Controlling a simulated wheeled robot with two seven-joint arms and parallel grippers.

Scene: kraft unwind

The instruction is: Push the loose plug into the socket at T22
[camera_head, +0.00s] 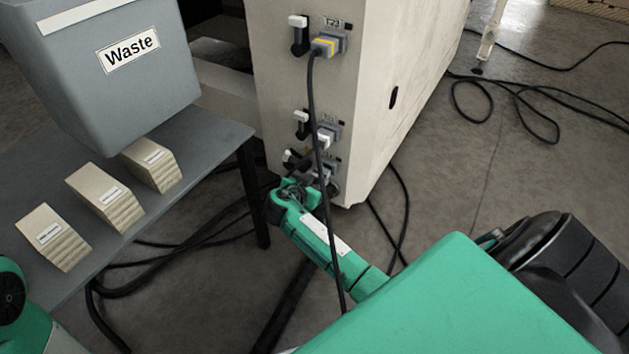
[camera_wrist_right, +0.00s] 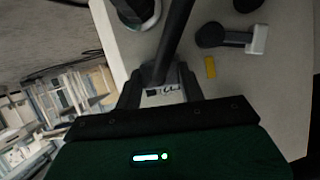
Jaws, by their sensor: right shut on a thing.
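The pale cabinet (camera_head: 290,85) has a column of sockets with white-tipped levers. My right gripper (camera_head: 295,188) is at the lowest socket (camera_head: 327,166), by the cabinet's bottom corner. In the right wrist view my right gripper (camera_wrist_right: 160,92) is shut on what looks like a plug, mostly hidden; how far it sits in a socket cannot be told. My left gripper is out of view.
The hanging black cable (camera_head: 316,115) crosses in front of the lower sockets and my right arm. A grey table (camera_head: 215,150) at left carries a Waste bin (camera_head: 150,90) and stacked cards (camera_head: 105,197). Loose cables lie on the floor, which is otherwise open right of the cabinet.

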